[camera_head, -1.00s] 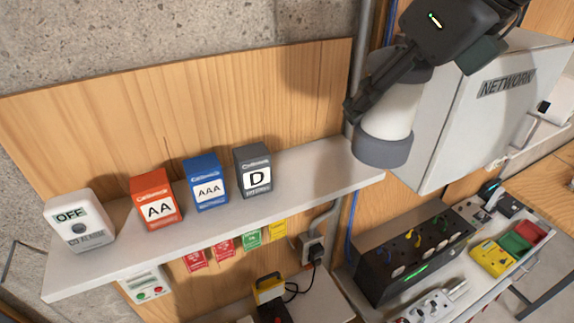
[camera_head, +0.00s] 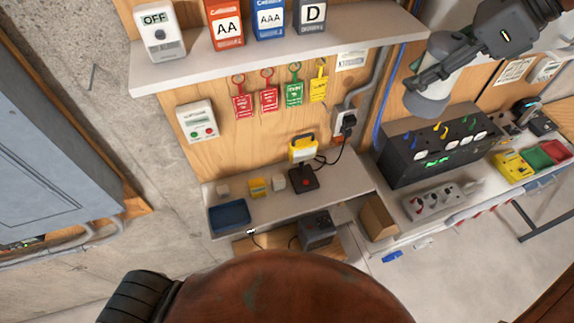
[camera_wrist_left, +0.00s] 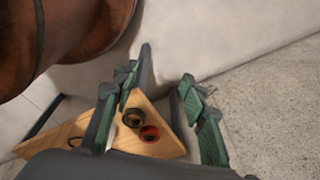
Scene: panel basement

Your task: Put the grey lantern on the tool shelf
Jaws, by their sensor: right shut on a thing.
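The grey lantern (camera_head: 431,97), a pale cylinder with a grey end, is in my right gripper (camera_head: 428,72) at the upper right of the head view. The gripper's dark fingers are shut on its side and hide part of it. The lantern is tilted, in front of the wall right of the upper shelf (camera_head: 290,48). A lower shelf (camera_head: 340,188) is below; I cannot tell which is the tool shelf. My left gripper (camera_wrist_left: 157,105) shows only in the left wrist view, its green-padded fingers spread and empty.
The lower shelf bears a yellow lamp (camera_head: 303,150), a blue tray (camera_head: 229,217) and small items. A black charger box (camera_head: 430,145) and a power strip (camera_head: 432,202) stand at right.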

